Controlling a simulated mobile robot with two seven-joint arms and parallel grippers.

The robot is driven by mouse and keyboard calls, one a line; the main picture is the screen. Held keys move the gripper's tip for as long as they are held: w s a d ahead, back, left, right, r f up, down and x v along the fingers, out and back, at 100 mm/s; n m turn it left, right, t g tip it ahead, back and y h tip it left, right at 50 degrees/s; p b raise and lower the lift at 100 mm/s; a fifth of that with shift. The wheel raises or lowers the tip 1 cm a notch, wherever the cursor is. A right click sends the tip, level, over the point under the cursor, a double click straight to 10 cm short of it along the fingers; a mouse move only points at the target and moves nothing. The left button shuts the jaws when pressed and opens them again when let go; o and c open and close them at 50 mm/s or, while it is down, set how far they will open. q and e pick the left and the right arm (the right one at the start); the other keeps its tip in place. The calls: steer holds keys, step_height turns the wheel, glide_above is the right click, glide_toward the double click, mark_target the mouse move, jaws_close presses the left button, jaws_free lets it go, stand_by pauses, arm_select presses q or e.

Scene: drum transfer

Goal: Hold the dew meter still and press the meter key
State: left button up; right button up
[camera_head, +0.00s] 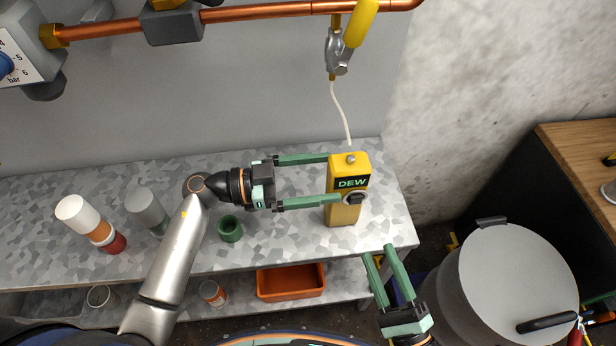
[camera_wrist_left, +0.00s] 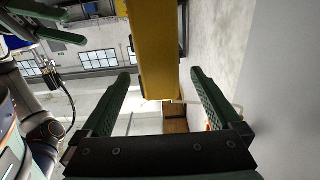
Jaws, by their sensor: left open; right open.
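The dew meter (camera_head: 343,211) is a yellow upright box with a dark "DEW" label, standing on the grey speckled bench near its right end. A dark key (camera_head: 355,198) sits on its front face below the label. My left gripper (camera_head: 334,178) is open, with its green fingers reaching to the meter's left side, one near the back and one across the front. In the left wrist view the yellow meter (camera_wrist_left: 154,50) shows beyond and between the open fingertips (camera_wrist_left: 160,78). My right gripper (camera_head: 377,255) is open and empty, in front of the bench's right corner, below the meter.
A white hose (camera_head: 341,112) runs from the valve (camera_head: 338,55) down to the meter's top. A green cup (camera_head: 230,229) and several cylinders stand left on the bench (camera_head: 282,236). An orange bin (camera_head: 291,282) is below. A large grey drum (camera_head: 517,270) stands at right.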

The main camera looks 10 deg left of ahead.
mark_target(348, 176)
arm_select(q)
steer(key=shift+x, duration=2.6)
jaws_close()
arm_select(e)
steer(key=shift+c, duration=0.2)
jaws_close()
